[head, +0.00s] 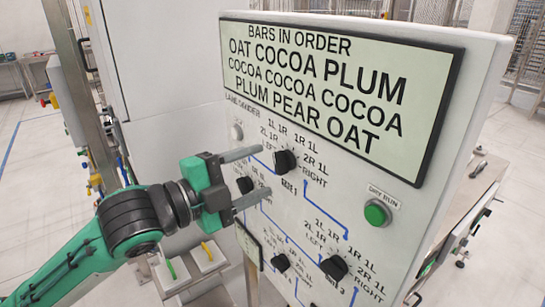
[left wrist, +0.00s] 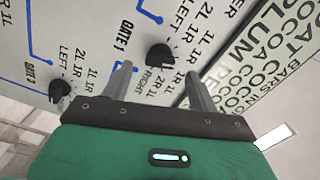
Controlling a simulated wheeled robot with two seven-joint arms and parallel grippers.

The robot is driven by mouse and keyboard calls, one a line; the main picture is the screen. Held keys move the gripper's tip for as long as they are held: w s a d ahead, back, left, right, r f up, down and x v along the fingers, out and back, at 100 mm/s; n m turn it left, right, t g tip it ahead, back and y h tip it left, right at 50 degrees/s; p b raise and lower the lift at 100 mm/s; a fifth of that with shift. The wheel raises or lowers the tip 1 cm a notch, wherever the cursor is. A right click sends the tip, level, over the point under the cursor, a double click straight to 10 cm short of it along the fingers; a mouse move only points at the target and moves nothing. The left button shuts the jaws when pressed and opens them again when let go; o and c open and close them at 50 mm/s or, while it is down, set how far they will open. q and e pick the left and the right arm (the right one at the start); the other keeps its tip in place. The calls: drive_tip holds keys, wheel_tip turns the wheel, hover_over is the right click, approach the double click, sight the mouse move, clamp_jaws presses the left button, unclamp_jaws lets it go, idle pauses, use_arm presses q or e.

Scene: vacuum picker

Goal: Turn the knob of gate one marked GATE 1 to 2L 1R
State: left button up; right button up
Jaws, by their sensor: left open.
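The GATE 1 knob (head: 285,160) is a black round knob on the pale upright panel. Position words ring it, among them 2L 1R, 1L 1R, 1R 1L, 2R 1L and RIGHT. My left gripper (head: 263,171) is open and empty, its two grey fingers pointing at the panel just left of this knob. In the left wrist view the knob (left wrist: 160,55) shows beyond and between the fingertips of my left gripper (left wrist: 159,72), with GATE 1 printed beside it. I cannot tell which mark its pointer faces. My right gripper is not in view.
Other black knobs sit at the left (head: 245,185), lower middle (head: 281,263) and lower right (head: 335,267). A green DRY RUN button (head: 377,212) is at the right. A sign of bar names (head: 335,85) stands out above the knobs. Blue lines link the knobs.

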sight(276, 165)
use_arm(q)
drive_tip(key=shift+p+x, duration=0.6)
drive_tip(key=shift+x, duration=1.6)
drive_tip(key=shift+s, duration=0.1)
drive_tip(key=c, duration=1)
drive_tip(key=n+p, duration=0.2)
drive_tip(key=n, duration=0.1)
drive_tip(key=shift+n+p, duration=0.95)
drive_tip(key=shift+n, duration=0.95)
